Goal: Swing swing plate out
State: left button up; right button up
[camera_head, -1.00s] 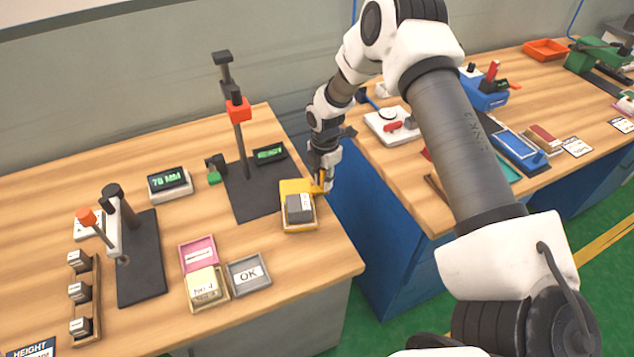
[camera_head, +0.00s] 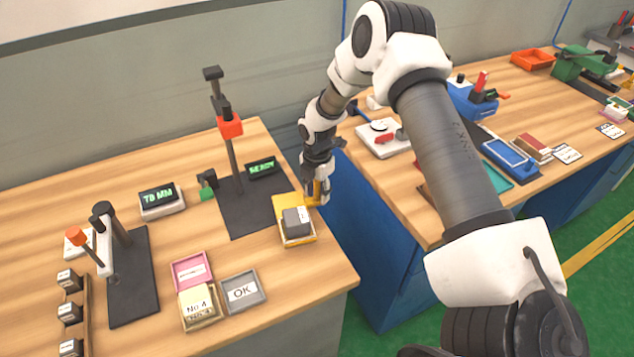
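A yellow plate (camera_head: 287,204), which I take to be the swing plate, is at the right edge of the left table. A shallow tray on it holds a dark grey block (camera_head: 297,222) with a white label. The plate sits beside the black base (camera_head: 246,212) of a gauge stand with a red-orange head (camera_head: 230,126). My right gripper (camera_head: 318,197) points down at the plate's right side, against an upright yellow piece there. The fingers are too small to show whether they are closed on it. My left gripper is out of view.
A pink tray (camera_head: 191,270), a grey OK tray (camera_head: 239,290) and a No.4 box (camera_head: 199,302) stand in front. A second stand (camera_head: 128,278) and two displays (camera_head: 160,198) are on the same table. A gap separates it from the right table (camera_head: 400,190).

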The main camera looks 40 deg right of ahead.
jog(key=shift+r, duration=0.1)
notch_tip(320, 180, up, 12)
jog(key=shift+w+f, duration=0.1)
dwell(0.4)
dwell(0.4)
